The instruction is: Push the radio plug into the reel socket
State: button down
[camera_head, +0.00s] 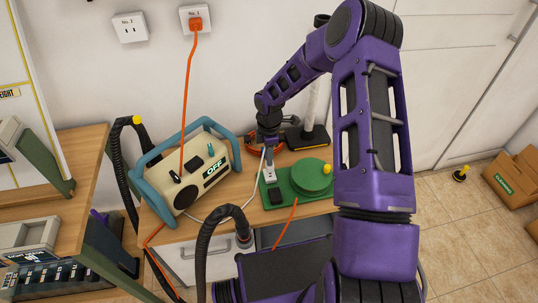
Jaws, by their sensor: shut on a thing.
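The cream radio (191,183) with a blue tubular frame stands on the bench, and its display reads OFF. The green reel (313,176) lies to its right. A small pale socket block (270,177) shows at the reel's left part, beside a black block. My gripper (270,163) points down right above this pale block and is shut. The radio plug is between its fingers but too small and covered to make out. A thin pale cord (258,178) hangs from the gripper toward the bench. I cannot tell whether the plug is in the socket or just above it.
An orange plug (196,24) sits in wall outlet No. 1, its cord running down past the radio. Outlet No. 2 (130,28) is empty. A black hose (207,235) arches in front. A dark-based stand (307,138) is behind the reel. Boxes (515,178) lie right.

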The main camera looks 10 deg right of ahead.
jog(key=shift+f+b, duration=1)
jog(key=shift+f, duration=0.4)
dwell(0.6)
jog(key=c, duration=0.8)
grip_release()
jog(key=shift+o, duration=0.2)
jog(key=shift+r, duration=0.15)
